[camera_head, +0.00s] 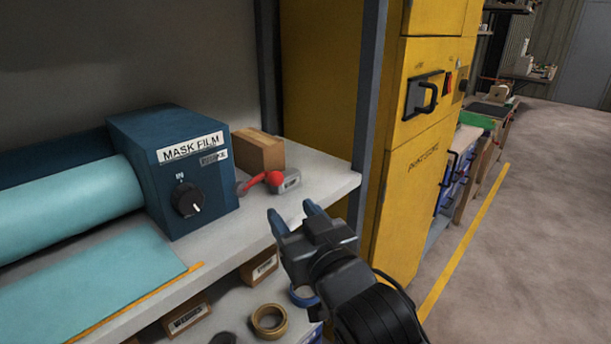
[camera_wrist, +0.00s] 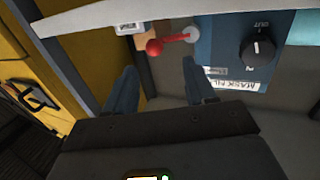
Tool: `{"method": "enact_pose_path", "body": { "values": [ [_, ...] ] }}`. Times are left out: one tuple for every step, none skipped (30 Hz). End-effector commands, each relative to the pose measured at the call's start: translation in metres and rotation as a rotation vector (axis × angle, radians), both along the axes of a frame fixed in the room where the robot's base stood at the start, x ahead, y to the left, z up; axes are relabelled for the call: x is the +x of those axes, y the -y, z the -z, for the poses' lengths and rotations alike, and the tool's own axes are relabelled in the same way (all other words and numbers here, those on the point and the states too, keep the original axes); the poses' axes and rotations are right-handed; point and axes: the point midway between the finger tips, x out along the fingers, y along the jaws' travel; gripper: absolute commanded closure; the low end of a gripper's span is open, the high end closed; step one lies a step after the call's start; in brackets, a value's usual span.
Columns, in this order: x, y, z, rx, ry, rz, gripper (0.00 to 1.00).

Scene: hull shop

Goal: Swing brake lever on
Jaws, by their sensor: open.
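The brake lever (camera_head: 256,182) is a short arm with a red ball knob, on the right side of the blue mask film box (camera_head: 177,170). The red knob points to the right, away from the box. In the wrist view the red lever (camera_wrist: 170,42) runs from a grey round pivot on the box to its ball. My gripper (camera_head: 293,216) is open and empty, in front of the shelf edge and to the right of the lever. In the wrist view its two fingers (camera_wrist: 161,90) are apart, with the lever beyond their tips. It touches nothing that I can see.
A cardboard box (camera_head: 258,151) stands behind the lever, and a small grey labelled block (camera_head: 287,183) is beside the knob. A dark shelf post (camera_head: 369,95) and yellow cabinet (camera_head: 425,130) stand to the right. Tape rolls (camera_head: 268,320) lie on the lower shelf.

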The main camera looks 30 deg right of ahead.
Motion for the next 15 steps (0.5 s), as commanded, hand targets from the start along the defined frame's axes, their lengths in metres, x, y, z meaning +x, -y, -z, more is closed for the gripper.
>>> {"method": "enact_pose_path", "body": {
  "values": [
    [0.006,-0.001,-0.004,0.002,0.006,0.002,0.45],
    [0.008,-0.001,-0.006,0.002,0.008,0.004,0.45],
    [0.010,0.000,-0.008,0.002,0.009,0.006,0.45],
    [0.012,0.000,-0.009,0.003,0.009,0.007,0.45],
    [0.014,0.000,-0.010,0.003,0.009,0.007,0.45],
    [0.017,0.000,-0.011,0.003,0.009,0.008,0.45],
    [0.020,0.000,-0.011,0.003,0.009,0.008,0.45],
    [0.024,0.001,-0.011,0.003,0.009,0.008,0.45],
    [0.029,0.001,-0.012,0.003,0.009,0.008,0.45],
    [0.033,0.002,-0.012,0.003,0.009,0.008,0.45],
    [0.038,0.002,-0.012,0.003,0.009,0.008,0.45],
    [0.045,0.003,-0.012,0.003,0.009,0.008,0.45],
    [0.050,0.003,-0.011,0.003,0.008,0.008,0.45],
    [0.054,0.004,-0.012,0.003,0.009,0.009,0.45],
    [0.060,0.004,-0.011,0.002,0.009,0.008,0.45]
  ]
}}
